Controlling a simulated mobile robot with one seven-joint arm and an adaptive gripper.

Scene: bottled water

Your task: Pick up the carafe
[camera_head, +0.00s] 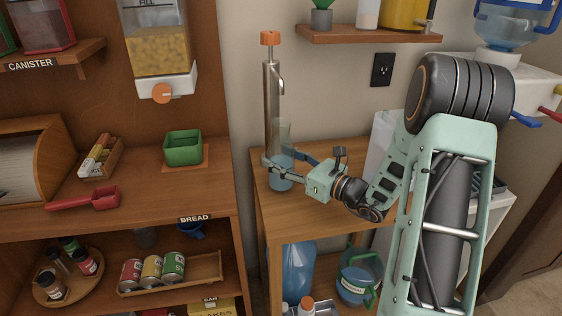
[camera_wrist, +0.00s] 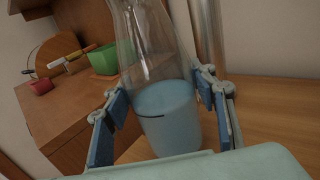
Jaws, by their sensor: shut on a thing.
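The carafe (camera_head: 281,170) is clear glass with a wide lower part holding pale blue liquid and a narrower neck. It is upright over the wooden side table, in front of the metal pump tube. In the wrist view the carafe (camera_wrist: 166,110) fills the middle, tilted in the picture. My gripper (camera_head: 281,166) reaches in from the right and is shut on the carafe's body. In the wrist view its blue finger pads (camera_wrist: 163,113) lie on either side of the glass. I cannot tell whether the carafe's base touches the table.
A metal pump tube with an orange top (camera_head: 270,90) stands just behind the carafe. A shelf (camera_head: 365,36) hangs above right. The counter at left holds a green box (camera_head: 183,149) and a red scoop (camera_head: 85,199). The side table's front (camera_head: 310,215) is bare.

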